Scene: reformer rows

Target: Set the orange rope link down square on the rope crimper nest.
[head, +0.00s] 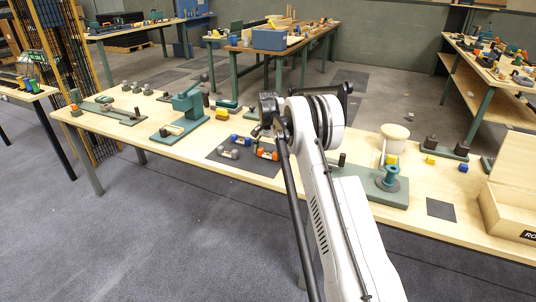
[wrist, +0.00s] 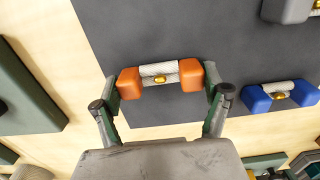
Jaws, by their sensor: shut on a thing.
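The orange rope link (wrist: 159,73) has two orange end blocks joined by a pale rope piece with a brass-coloured band. It lies crosswise between the fingertips of my gripper (wrist: 161,82), which is shut on its two ends. Below it is the dark mat; I cannot tell whether it touches. In the head view the orange link (head: 267,155) shows beside my arm, which hides part of the gripper. The rope crimper (head: 187,108) is a green press on the bench, left of the mat. A small pale nest (head: 171,130) sits on its base.
The dark mat (wrist: 110,28) also bears a blue link (wrist: 281,95) at right and a grey link (wrist: 290,9) at upper right. A green base (wrist: 22,88) stands at left in the wrist view. Bare wood lies between it and the mat. A spool stand (head: 388,178) is at right.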

